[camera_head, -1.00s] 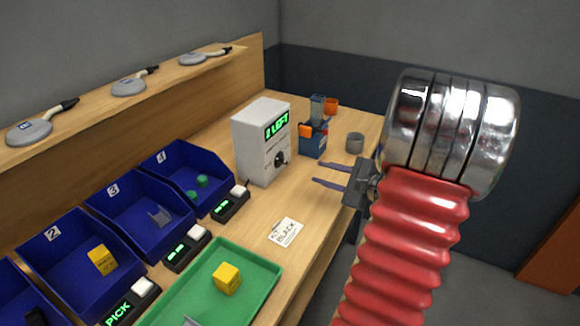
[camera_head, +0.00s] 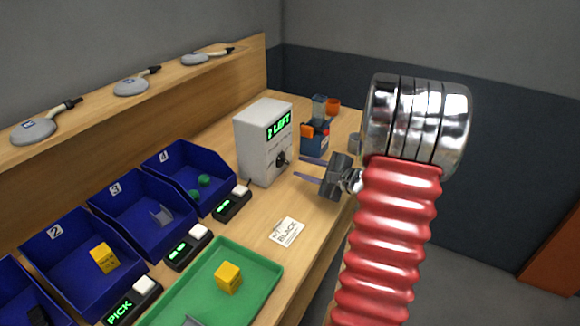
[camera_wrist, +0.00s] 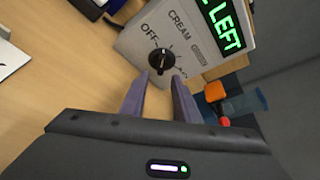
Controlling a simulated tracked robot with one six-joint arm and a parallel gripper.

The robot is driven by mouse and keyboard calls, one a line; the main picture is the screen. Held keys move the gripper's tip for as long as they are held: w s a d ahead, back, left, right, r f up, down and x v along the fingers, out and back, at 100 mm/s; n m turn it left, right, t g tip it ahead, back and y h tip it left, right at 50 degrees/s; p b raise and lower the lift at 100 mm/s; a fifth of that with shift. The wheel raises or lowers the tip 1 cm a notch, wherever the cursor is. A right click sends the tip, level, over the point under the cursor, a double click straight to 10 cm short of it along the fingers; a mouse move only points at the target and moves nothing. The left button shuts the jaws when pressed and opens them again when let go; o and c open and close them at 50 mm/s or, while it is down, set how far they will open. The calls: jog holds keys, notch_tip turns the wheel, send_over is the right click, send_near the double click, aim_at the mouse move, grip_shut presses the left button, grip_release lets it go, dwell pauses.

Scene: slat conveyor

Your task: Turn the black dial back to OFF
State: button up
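The black dial (camera_head: 281,159) is on the front face of a light grey box (camera_head: 254,150) with a green display reading "2 LEFT". In the wrist view the dial (camera_wrist: 161,59) has OFF printed at its upper left and CREAM above; another label by it is partly hidden. Its pointer mark is too small to read surely. My gripper (camera_head: 304,170) is open and empty, its two fingers pointing at the dial with a small gap before it. In the wrist view the fingertips (camera_wrist: 162,76) stand to either side just below the dial.
Blue bins (camera_head: 135,222), a green tray (camera_head: 262,287) and a white card (camera_head: 287,232) lie left and in front. Bare wood lies before the box.

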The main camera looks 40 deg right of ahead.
aim_at(287, 163)
jog(key=shift+x, duration=2.65)
jog(key=shift+c, duration=0.2)
grip_shut()
